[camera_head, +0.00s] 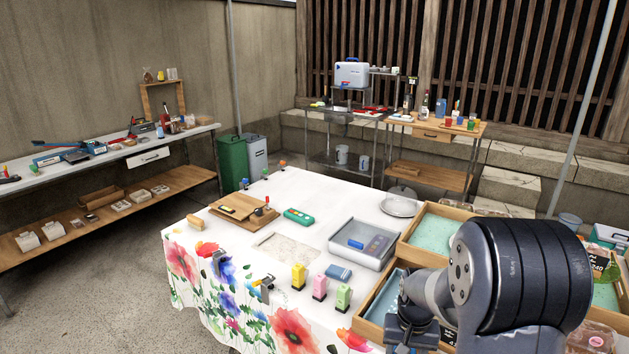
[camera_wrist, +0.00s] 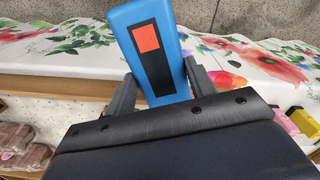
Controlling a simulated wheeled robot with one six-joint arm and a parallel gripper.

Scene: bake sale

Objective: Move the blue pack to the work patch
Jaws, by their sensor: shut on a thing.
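A blue pack (camera_wrist: 152,50) with a black panel and an orange-red square fills the upper middle of the wrist view. My gripper (camera_wrist: 161,88) is shut on it, one finger on each side. In the head view my gripper (camera_head: 408,328) is low at right, over the near wooden trays, and mostly hides the pack. The work patch appears to be the pale, worn-looking rectangle (camera_head: 287,247) on the white table, left of and beyond my gripper. It looks bare.
A wooden board (camera_head: 243,210), a green device (camera_head: 298,216) and a grey tray (camera_head: 362,256) surround the patch. Yellow (camera_head: 298,276), pink (camera_head: 320,287) and green (camera_head: 343,297) items and a small blue item (camera_head: 338,273) stand between it and my arm. Wooden crates (camera_head: 412,226) are at right.

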